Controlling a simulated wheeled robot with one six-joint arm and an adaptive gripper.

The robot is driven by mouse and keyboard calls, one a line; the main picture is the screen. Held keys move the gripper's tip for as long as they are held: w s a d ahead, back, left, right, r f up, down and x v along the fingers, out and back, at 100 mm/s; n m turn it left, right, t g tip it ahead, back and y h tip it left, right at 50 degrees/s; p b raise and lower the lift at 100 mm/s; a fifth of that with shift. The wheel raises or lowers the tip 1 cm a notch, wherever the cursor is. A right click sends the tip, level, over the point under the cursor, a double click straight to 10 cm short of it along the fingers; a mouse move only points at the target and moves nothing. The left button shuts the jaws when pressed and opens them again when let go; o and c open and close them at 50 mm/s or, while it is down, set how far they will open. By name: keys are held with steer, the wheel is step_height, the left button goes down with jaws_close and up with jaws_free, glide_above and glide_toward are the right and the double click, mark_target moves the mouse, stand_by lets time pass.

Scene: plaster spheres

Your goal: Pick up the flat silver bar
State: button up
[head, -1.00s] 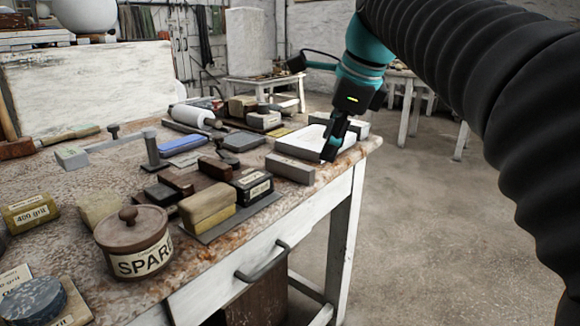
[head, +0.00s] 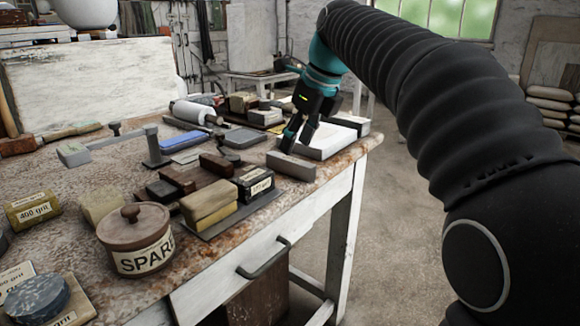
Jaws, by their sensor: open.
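A flat grey, silver-looking bar (head: 291,167) lies near the right front edge of the workbench in the head view, in front of a white slab (head: 336,141). My gripper (head: 296,147) is just above and behind the bar, pointing down, with its two dark fingers apart and nothing seen between them. The fingertips overlap the bar's far edge in the picture; I cannot tell whether they touch it.
The workbench (head: 60,185) is crowded. A lidded SPARE pot (head: 137,250), stacked yellow blocks (head: 208,207) and a black labelled box (head: 254,184) stand to the left of the bar. A blue stone (head: 184,141) and a white roller (head: 192,112) lie farther back.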

mark_target(290, 159)
steer(key=shift+b+x, duration=0.45)
steer(key=shift+x, duration=2.5)
jaws_close()
